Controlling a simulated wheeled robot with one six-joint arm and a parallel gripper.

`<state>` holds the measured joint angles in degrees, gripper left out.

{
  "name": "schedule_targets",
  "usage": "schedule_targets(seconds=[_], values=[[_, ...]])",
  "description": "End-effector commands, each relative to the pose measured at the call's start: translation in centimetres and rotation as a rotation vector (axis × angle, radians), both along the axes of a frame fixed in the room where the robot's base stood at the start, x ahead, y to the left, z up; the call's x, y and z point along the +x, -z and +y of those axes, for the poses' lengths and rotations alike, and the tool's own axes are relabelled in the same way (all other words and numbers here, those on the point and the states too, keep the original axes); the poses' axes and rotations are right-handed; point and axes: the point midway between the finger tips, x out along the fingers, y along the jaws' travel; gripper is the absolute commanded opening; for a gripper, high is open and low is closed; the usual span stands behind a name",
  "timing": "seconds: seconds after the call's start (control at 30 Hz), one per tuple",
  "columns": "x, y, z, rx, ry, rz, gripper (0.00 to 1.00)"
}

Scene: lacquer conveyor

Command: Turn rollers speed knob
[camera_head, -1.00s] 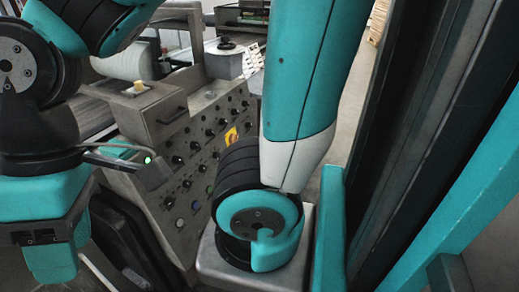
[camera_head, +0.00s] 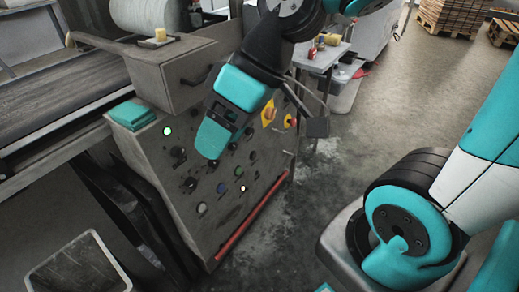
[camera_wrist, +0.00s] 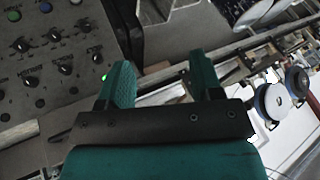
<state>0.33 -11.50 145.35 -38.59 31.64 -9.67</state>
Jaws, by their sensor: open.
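The grey control panel (camera_head: 190,190) stands sloped in the middle of the head view, with several dark knobs and coloured buttons. I cannot tell which one is the rollers speed knob. My gripper (camera_head: 211,145) hangs in front of the panel's upper middle and hides part of it. In the wrist view, the two teal fingers (camera_wrist: 161,78) are apart with nothing between them; the knobs lie to their left.
A grey box with a handle (camera_head: 178,80) sits on the panel's top edge. A yellow plate (camera_head: 268,111) and a red-orange knob (camera_head: 290,122) are at the panel's right. A red bar (camera_head: 250,217) runs along its lower edge.

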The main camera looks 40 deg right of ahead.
Motion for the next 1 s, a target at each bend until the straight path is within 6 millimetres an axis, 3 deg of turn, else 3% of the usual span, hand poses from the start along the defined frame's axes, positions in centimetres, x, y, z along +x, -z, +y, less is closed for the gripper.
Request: schedule_targets(seconds=[0.03,0.17,0.37,0.6,0.8,1.0], values=[[1.3,4.4,-0.6,0.037,0.028,-0.024,0.60],[4.3,9.0,-2.0,0.133,0.077,-0.116,0.60],[8.8,15.6,-5.7,0.264,0.186,-0.285,0.60],[12.9,22.9,-12.7,0.372,0.362,-0.532,0.60],[14.6,28.5,-20.3,0.411,0.542,-0.757,0.60],[14.3,31.9,-26.9,0.407,0.694,-0.937,0.60]])
